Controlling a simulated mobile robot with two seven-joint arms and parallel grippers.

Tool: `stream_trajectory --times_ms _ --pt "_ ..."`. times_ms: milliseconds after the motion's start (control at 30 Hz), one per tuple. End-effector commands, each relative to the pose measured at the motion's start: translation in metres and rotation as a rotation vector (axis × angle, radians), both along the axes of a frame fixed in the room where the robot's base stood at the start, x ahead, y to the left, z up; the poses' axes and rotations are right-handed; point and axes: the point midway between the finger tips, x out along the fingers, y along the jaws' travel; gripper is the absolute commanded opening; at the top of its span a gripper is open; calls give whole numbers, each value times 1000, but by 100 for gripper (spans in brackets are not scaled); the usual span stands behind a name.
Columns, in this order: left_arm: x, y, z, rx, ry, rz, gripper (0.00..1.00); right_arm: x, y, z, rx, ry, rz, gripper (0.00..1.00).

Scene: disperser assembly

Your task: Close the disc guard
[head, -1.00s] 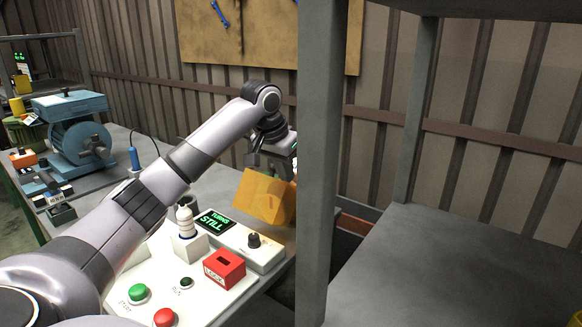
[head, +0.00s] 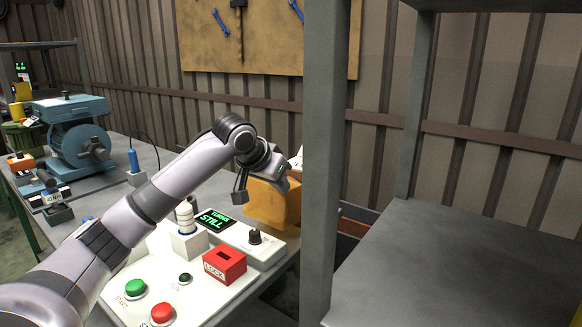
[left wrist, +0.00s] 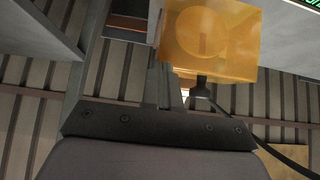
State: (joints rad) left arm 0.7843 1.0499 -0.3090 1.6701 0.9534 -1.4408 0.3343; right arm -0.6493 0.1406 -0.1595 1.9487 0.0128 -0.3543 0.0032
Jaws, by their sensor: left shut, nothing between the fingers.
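The disc guard is a see-through amber box (head: 274,207) at the far end of the control panel, partly behind the grey post in the head view. It also shows in the left wrist view (left wrist: 222,35), with a round shape visible through it. My left gripper (head: 240,196) is shut and empty, pointing down at the guard's left side in the head view. Its fingers (left wrist: 172,92) sit just beside the guard in the left wrist view; I cannot tell whether they touch it. My right gripper is not in view.
A grey post (head: 325,160) stands close right of the guard. A blue motor (head: 80,145) stands behind left.

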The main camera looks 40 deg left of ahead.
Motion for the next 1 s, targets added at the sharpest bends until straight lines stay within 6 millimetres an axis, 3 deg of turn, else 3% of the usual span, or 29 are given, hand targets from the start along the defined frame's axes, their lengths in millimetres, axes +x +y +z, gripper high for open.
stream_trajectory --times_ms 33,133,1000 --pt "-1 0 -8 4 -19 -1 0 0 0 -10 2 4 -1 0" --pt "-1 0 -9 7 -53 1 0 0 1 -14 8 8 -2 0" --pt "-1 0 -3 10 -96 1 0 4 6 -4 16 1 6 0"
